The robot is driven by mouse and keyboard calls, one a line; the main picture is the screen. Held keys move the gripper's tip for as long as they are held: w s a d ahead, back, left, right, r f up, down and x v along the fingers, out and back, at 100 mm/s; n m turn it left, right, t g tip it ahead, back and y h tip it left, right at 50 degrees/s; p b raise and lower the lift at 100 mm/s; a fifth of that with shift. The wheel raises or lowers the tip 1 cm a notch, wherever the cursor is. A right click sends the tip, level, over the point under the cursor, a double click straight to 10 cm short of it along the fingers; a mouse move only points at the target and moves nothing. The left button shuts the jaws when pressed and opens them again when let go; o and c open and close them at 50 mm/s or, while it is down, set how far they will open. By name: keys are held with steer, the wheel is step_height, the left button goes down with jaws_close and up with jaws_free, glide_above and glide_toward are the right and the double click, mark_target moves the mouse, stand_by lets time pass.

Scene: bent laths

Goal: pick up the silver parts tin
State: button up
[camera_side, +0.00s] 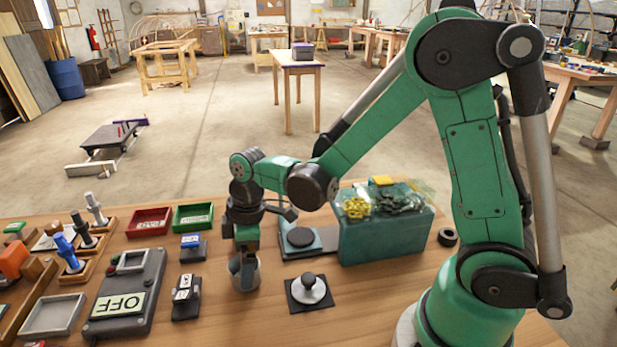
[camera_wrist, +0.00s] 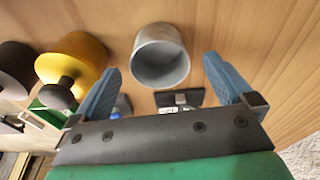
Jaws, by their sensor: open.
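The silver parts tin (camera_side: 244,284) is a grey, open-topped round cup on the wooden table in the side view. In the wrist view the tin (camera_wrist: 160,38) shows its open mouth, with its hollow inside visible. My gripper (camera_side: 243,265) points down at the tin in the side view, its fingers overlapping the tin's upper part. In the wrist view my gripper (camera_wrist: 161,66) has its two blue fingers wide apart, one on each side of the tin, with visible gaps. I cannot tell how deep the fingers reach beside it.
A black plate with a round knob (camera_side: 310,290) lies right of the tin. A teal bin (camera_side: 385,240) with yellow and dark parts stands behind right. A small black switch block (camera_side: 185,296) and a grey OFF box (camera_side: 125,290) are left. A yellow round thing (camera_wrist: 75,60) shows in the wrist view.

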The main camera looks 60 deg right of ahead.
steer(key=shift+a+f, duration=0.15)
steer(key=shift+f, duration=0.9)
steer(key=shift+w, duration=0.1)
steer(key=c, duration=1.3)
steer(key=shift+r, duration=0.15)
